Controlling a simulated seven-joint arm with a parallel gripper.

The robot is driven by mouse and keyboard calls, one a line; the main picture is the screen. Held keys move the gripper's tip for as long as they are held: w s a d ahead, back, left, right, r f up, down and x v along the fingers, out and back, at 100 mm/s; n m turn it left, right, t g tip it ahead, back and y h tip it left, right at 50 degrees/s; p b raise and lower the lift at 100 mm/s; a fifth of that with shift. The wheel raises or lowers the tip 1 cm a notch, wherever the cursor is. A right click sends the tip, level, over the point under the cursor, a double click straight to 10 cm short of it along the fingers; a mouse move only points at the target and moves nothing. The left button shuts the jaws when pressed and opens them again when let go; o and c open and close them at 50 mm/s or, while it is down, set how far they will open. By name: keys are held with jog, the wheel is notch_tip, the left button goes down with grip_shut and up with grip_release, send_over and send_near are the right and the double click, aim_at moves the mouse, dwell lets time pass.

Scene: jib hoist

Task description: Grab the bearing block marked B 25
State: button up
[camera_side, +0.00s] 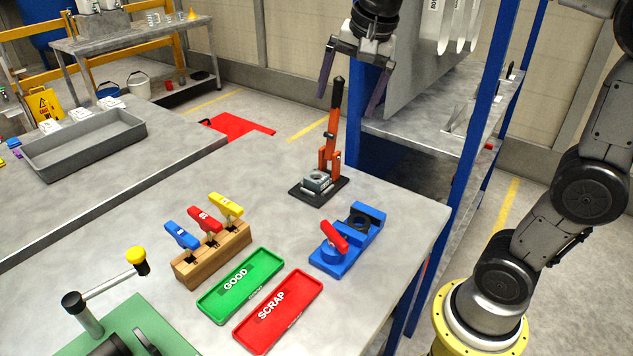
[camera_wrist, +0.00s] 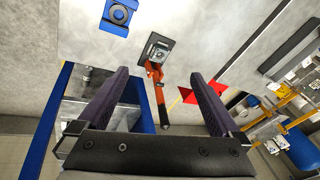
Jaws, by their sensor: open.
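A small grey metal block with a round bore (camera_side: 317,181) sits on the dark base plate of an orange-handled press or clamp (camera_side: 331,150). It looks like a bearing block, but I cannot read a B 25 mark on it. It also shows in the wrist view (camera_wrist: 157,51), beyond my fingertips. My gripper (camera_side: 350,103) is open and empty, high above the table's back edge near the orange lever. In the wrist view the lever appears between my spread fingers (camera_wrist: 160,74); the gripper's distance from it is unclear.
A blue fixture with a red handle (camera_side: 333,237), a green GOOD tray (camera_side: 247,273), a red SCRAP tray (camera_side: 297,318) and a wooden rack with coloured handles (camera_side: 210,255) stand in front. A blue-posted shelf (camera_side: 357,130) stands close behind my gripper. A grey bin (camera_side: 85,150) lies left.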

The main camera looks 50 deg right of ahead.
jog(key=w+d+f+m+g, duration=0.1)
jog(key=w+d+f+m, duration=0.15)
jog(key=w, duration=0.45)
jog(key=m+g, duration=0.2)
jog(key=g, duration=0.1)
send_over(316, 179)
jog(key=f, duration=2)
jog(key=shift+w+a, duration=0.25)
jog(key=shift+a, duration=0.1)
jog(key=shift+s+d+f, duration=0.1)
jog(key=shift+s+f, duration=0.1)
jog(key=shift+f, duration=1.3)
jog(key=shift+s+d+f, duration=0.1)
jog(key=shift+s+f, duration=0.05)
jog(key=shift+f, duration=1.35)
grip_shut()
jog(key=shift+r, duration=0.1)
